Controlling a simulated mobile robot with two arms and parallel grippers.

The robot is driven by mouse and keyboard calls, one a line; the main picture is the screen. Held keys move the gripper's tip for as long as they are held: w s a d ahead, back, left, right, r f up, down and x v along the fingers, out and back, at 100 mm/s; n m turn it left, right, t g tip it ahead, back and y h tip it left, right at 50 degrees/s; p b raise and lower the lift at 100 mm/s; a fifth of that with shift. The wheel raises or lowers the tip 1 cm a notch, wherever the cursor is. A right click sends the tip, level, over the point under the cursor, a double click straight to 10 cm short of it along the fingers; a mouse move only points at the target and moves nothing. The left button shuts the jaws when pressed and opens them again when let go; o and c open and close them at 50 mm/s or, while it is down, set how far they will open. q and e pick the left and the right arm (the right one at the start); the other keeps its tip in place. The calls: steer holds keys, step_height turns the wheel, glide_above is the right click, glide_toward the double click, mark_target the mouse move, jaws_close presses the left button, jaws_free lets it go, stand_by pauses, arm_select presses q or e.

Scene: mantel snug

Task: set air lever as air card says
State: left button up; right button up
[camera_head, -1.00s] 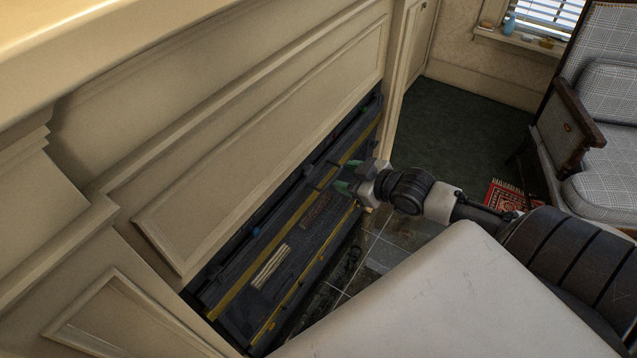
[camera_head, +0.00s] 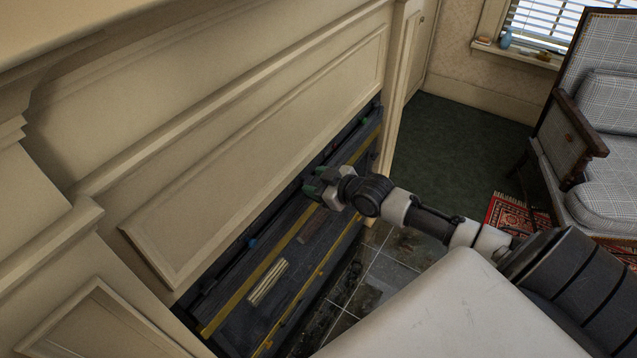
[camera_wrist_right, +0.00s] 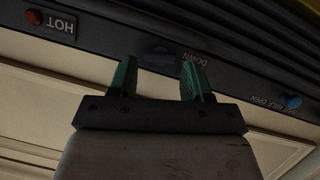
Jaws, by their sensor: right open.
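My right gripper (camera_head: 316,184) is at the dark fireplace front, beside its upper strip. In the right wrist view the green fingers (camera_wrist_right: 158,76) are apart with nothing between them. A dark knob (camera_wrist_right: 158,57) on the strip lies in front of the gap, by lettering that reads DOWN upside down. A blue lever knob (camera_wrist_right: 293,102) is at the right of that view, by small lettering that seems to include HALF and OPEN; it also shows in the head view (camera_head: 251,243), left of my gripper. I cannot make out an air card. My left gripper is out of view.
A red knob (camera_wrist_right: 34,17) sits by a HOT label in the wrist view. The cream mantel panel (camera_head: 270,150) overhangs the fireplace front. A pale slatted piece (camera_head: 268,282) is on the front's lower part. A plaid armchair (camera_head: 600,150) stands at right; green carpet (camera_head: 445,135) is clear.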

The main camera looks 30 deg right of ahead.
steer(key=shift+w+a+f, duration=0.1)
steer(key=shift+w+f, duration=0.05)
steer(key=shift+w, duration=0.2)
steer(key=shift+c, duration=0.3)
steer(key=c, duration=0.6)
steer(key=shift+m, duration=0.3)
steer(key=shift+m+y+b, duration=0.5)
steer(key=shift+g, duration=0.3)
steer(key=o, duration=0.7)
steer(key=shift+c, duration=0.2)
